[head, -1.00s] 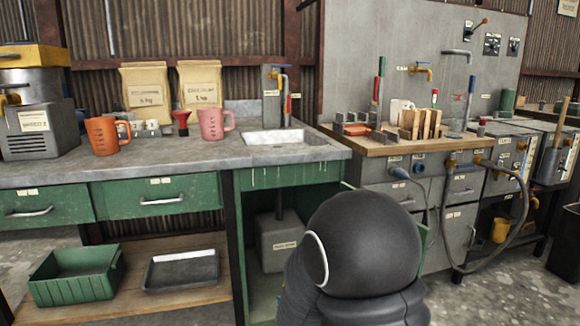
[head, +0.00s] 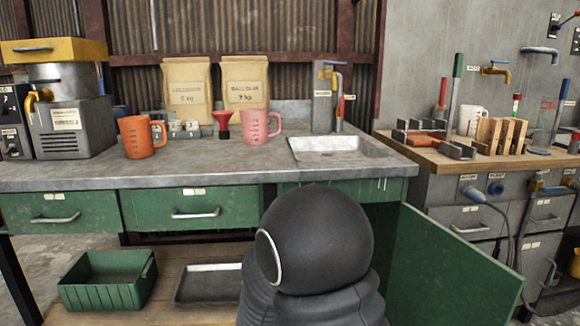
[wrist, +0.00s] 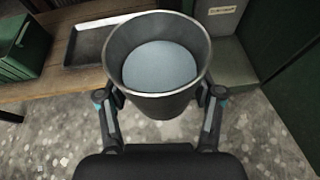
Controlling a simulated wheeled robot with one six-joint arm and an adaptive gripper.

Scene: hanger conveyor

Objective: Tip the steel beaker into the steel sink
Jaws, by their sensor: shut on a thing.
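In the wrist view my gripper (wrist: 160,105) is shut around a steel beaker (wrist: 157,104). The beaker is held roughly upright, and a pale blue-grey surface, which looks like liquid, shows inside it. The concrete floor and the lower shelf lie behind it in that view. The steel sink (head: 340,147) is set into the right end of the grey counter, with a tap (head: 338,80) at its back. In the head view my dark rounded arm part stands in front of the counter; the gripper and beaker are hidden there.
An open green cabinet door (head: 450,262) sticks out below the sink. A workbench (head: 440,158) stands to the right.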

